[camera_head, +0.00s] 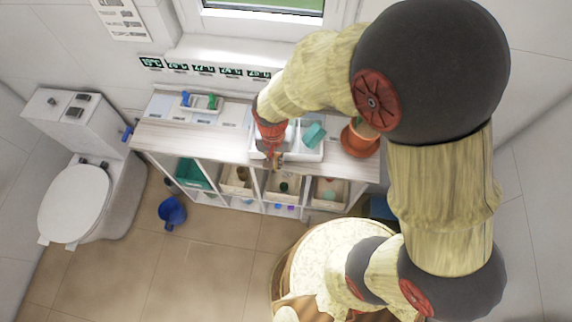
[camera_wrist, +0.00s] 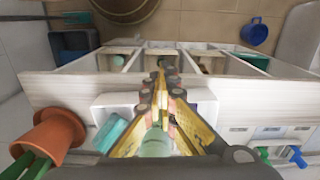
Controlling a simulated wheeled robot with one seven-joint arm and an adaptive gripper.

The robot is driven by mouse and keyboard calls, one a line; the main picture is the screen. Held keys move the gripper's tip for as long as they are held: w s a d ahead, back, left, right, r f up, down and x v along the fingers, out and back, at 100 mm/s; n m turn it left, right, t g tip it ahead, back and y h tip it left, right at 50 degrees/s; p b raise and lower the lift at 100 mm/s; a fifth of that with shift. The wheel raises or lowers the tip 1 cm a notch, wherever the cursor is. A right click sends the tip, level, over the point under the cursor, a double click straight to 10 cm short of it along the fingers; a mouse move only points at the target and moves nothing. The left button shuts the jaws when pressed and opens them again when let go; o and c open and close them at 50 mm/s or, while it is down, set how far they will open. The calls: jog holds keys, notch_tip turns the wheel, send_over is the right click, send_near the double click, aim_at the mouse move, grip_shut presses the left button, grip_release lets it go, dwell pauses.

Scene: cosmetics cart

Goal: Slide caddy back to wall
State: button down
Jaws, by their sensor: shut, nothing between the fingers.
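A white caddy (camera_head: 311,153) with compartments stands on top of the wooden shelf unit, right of its middle. It also shows in the wrist view (camera_wrist: 113,101). A teal block-like item (camera_head: 313,133) and a pale green rounded item (camera_wrist: 155,144) are in or over it. My gripper (camera_head: 274,158) points down at the caddy's front side, near the shelf's front edge, and partly hides the caddy. In the wrist view my gripper (camera_wrist: 160,72) has its fingertips together with nothing between them. I cannot tell whether it touches the caddy.
A terracotta pot (camera_head: 360,140) stands right of the caddy. A small white rack (camera_head: 203,107) with blue and green items is at the left. The wall and window sill (camera_head: 215,52) are behind. Bins fill the shelf below. A blue jug (camera_head: 172,211) is on the floor.

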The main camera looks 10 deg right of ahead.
jog(key=shift+m, duration=0.6)
jog(key=shift+w+d+f+b, duration=0.25)
jog(key=shift+w+f, duration=0.5)
jog(key=shift+f, duration=0.9)
jog(key=shift+w+d+f+b, duration=0.15)
jog(key=shift+w+f, duration=0.55)
jog(key=shift+f, duration=0.95)
jog(key=shift+w+d+f+b, duration=0.25)
jog(key=shift+w+f, duration=0.5)
jog(key=shift+f, duration=0.9)
jog(key=shift+a, duration=0.1)
jog(key=w+d, duration=0.1)
jog(key=w, duration=0.2)
jog(key=w+d, duration=0.1)
jog(key=w, duration=0.2)
jog(key=w+d, duration=0.1)
jog(key=w, duration=0.2)
jog(key=shift+d+b, duration=0.3)
jog(key=shift+b, duration=0.1)
jog(key=shift+s, duration=0.1)
